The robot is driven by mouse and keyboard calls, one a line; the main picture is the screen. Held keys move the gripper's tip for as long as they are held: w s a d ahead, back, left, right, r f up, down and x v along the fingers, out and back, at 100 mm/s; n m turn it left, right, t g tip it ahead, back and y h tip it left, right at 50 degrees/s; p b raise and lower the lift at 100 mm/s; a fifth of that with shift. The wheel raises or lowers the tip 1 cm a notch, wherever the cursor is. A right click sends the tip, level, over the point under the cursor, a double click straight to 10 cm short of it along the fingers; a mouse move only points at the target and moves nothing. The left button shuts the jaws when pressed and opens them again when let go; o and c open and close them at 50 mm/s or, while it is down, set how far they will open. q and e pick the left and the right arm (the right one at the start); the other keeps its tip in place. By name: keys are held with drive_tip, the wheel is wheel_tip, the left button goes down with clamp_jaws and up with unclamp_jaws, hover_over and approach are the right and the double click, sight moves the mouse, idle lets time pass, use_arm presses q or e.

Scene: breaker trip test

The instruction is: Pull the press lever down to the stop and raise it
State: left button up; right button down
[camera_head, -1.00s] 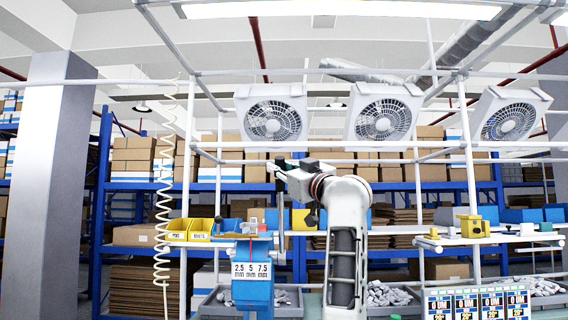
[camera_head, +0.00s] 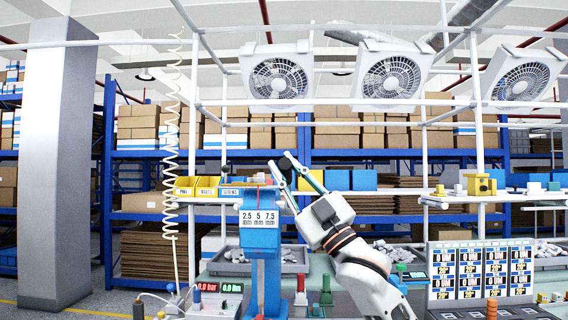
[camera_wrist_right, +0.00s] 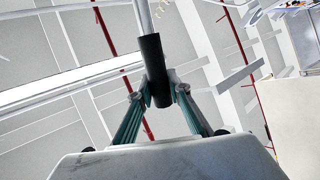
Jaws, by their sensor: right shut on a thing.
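The press (camera_head: 260,232) stands left of centre in the head view, a blue body on a blue column with a white scale plate marked 2.5, 5 and 7.5 mm. My right gripper (camera_head: 287,164) is above and to the right of it, reaching up and left. In the right wrist view the fingertips (camera_wrist_right: 160,92) are shut on the black grip (camera_wrist_right: 152,65) of the press lever, and a light metal rod (camera_wrist_right: 145,18) runs on from it. Where the lever joins the press is hard to make out. My left gripper is not in view.
Yellow and blue bins (camera_head: 208,187) sit behind the press. Digital readouts (camera_head: 218,300) stand at its lower left. A panel of display cards (camera_head: 482,272) is at the right. Grey trays (camera_head: 262,262) of parts lie behind. White frame posts stand around the bench.

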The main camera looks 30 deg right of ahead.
drive_tip(key=shift+s+a+f+n+y+b, duration=0.1)
drive_tip(key=shift+a+f+n+y+b, duration=0.05)
drive_tip(key=shift+f+n+y, duration=0.25)
drive_tip(key=shift+s+a+f+n+y+b, duration=0.15)
drive_tip(key=shift+f+n+y, duration=0.15)
drive_tip(key=shift+f, duration=0.15)
drive_tip(key=shift+w, duration=0.15)
drive_tip(key=c, duration=1.8)
unclamp_jaws()
drive_tip(key=shift+d, duration=0.1)
drive_tip(key=shift+c, duration=0.2)
drive_tip(key=v, duration=1.2)
drive_tip(key=shift+r, duration=0.1)
